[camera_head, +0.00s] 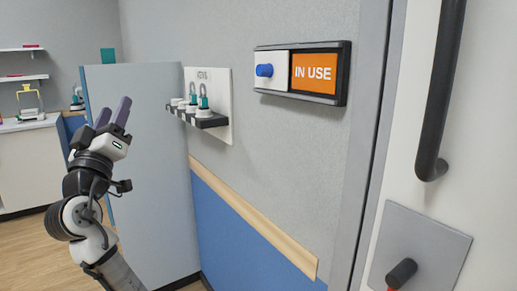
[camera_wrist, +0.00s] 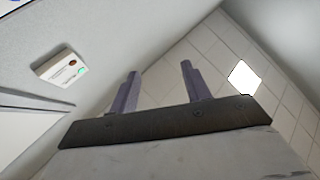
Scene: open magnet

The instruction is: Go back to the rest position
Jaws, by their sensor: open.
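My gripper (camera_head: 112,112) is raised at the left of the head view, its fingers pointing up in front of a grey-blue panel (camera_head: 150,170). The two fingers are apart with nothing between them. In the wrist view my gripper (camera_wrist: 160,82) also shows with its two fingers spread and empty, against the wall and tiled ceiling. It touches nothing that I can see.
An "IN USE" sign (camera_head: 314,73) with a blue knob (camera_head: 264,70) is on the wall. A small rack (camera_head: 205,118) holds several padlock-like items. A door with a black handle (camera_head: 440,90) stands at right. A counter (camera_head: 28,123) is far left.

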